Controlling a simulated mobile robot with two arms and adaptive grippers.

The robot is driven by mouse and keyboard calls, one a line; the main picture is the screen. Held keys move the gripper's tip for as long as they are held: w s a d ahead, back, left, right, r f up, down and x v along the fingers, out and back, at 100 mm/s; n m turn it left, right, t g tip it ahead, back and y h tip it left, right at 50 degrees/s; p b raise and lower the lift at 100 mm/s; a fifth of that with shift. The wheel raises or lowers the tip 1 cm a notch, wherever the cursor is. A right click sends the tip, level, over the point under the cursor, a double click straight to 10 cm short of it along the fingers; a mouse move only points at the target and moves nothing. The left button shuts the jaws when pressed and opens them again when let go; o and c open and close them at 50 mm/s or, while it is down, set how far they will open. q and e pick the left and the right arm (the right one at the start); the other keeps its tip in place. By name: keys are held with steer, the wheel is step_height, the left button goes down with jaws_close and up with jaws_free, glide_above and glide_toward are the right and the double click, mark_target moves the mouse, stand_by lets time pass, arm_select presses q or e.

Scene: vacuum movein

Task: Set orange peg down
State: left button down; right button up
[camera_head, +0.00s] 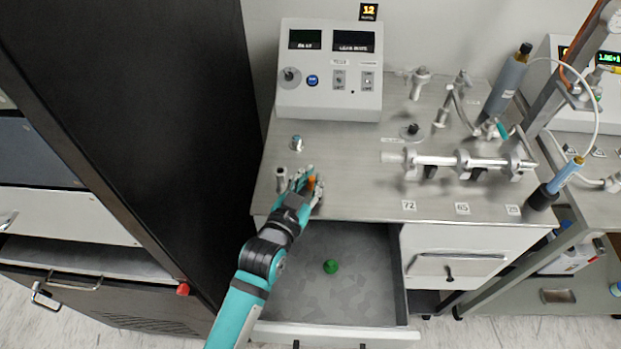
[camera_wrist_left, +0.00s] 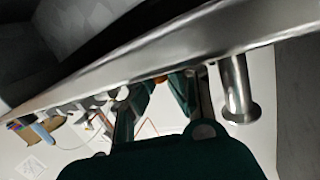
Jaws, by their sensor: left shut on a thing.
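The orange peg (camera_head: 311,183) shows as a small orange patch at my left gripper (camera_head: 305,180) in the head view. That gripper is shut on it, above the front left part of the steel bench top (camera_head: 350,185). The fingers hide most of the peg, and I cannot tell whether its lower end touches the bench. In the left wrist view, a bit of orange (camera_wrist_left: 159,79) shows between the dark fingers, partly behind a metal edge. My right gripper is not in view.
A short metal post (camera_head: 282,179) stands just left of the gripper. An open drawer (camera_head: 385,290) below holds a green object (camera_head: 331,267). A control box (camera_head: 330,100) stands behind, and a clamped tube assembly (camera_head: 450,161) stands right.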

arm_select(q)
steer(key=c, duration=1.8)
jaws_free()
steer(key=shift+f, duration=0.15)
steer(key=o, duration=0.4)
